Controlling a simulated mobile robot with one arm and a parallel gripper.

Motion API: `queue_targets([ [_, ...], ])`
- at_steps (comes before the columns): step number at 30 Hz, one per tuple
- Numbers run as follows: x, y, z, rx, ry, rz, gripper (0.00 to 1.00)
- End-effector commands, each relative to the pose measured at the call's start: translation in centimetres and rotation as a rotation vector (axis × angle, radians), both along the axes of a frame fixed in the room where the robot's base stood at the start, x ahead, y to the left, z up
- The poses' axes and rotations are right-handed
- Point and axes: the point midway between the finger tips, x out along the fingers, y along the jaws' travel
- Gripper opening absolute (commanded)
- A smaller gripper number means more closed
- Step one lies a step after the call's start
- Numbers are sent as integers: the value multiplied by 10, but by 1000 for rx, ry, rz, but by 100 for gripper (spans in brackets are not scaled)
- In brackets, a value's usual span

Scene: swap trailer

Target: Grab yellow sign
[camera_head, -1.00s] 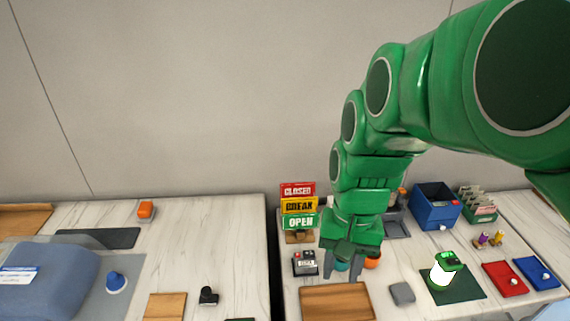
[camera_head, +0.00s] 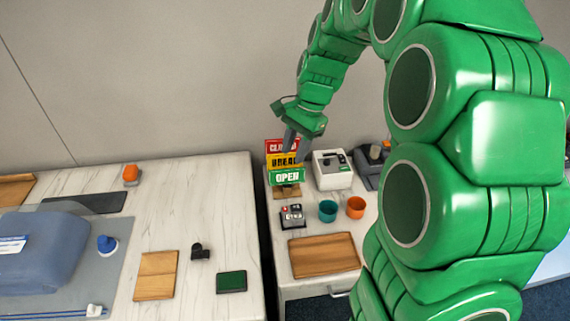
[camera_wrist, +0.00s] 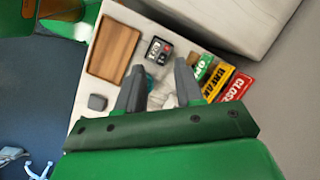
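The yellow BREAK sign (camera_head: 279,161) sits on a small wooden stand (camera_head: 287,191), between the red CLOSED sign (camera_head: 278,146) above it and the green OPEN sign (camera_head: 287,177) below it. My gripper (camera_head: 297,150) is in front of the signs' right part in the head view and partly covers the yellow and red ones. In the wrist view the gripper's fingers (camera_wrist: 159,66) are spread apart with nothing held between them. The yellow sign (camera_wrist: 218,90) lies to the right of the right finger there, apart from the space between the fingers.
A white device (camera_head: 332,171) stands right of the signs. A small card device (camera_head: 292,216), a teal cup (camera_head: 328,211) and an orange cup (camera_head: 356,207) are in front. A wooden tray (camera_head: 324,256) lies nearer. A gap separates the left table (camera_head: 215,200).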

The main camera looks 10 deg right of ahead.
Motion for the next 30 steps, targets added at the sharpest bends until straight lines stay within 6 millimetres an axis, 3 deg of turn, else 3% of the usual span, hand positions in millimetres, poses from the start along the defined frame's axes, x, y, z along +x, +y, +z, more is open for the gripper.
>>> queue_targets([
  [9,72,-6,-30,34,40,-221,36],
  [21,151,-21,-81,72,102,-502,36],
  [30,180,-29,-104,87,130,-622,36],
])
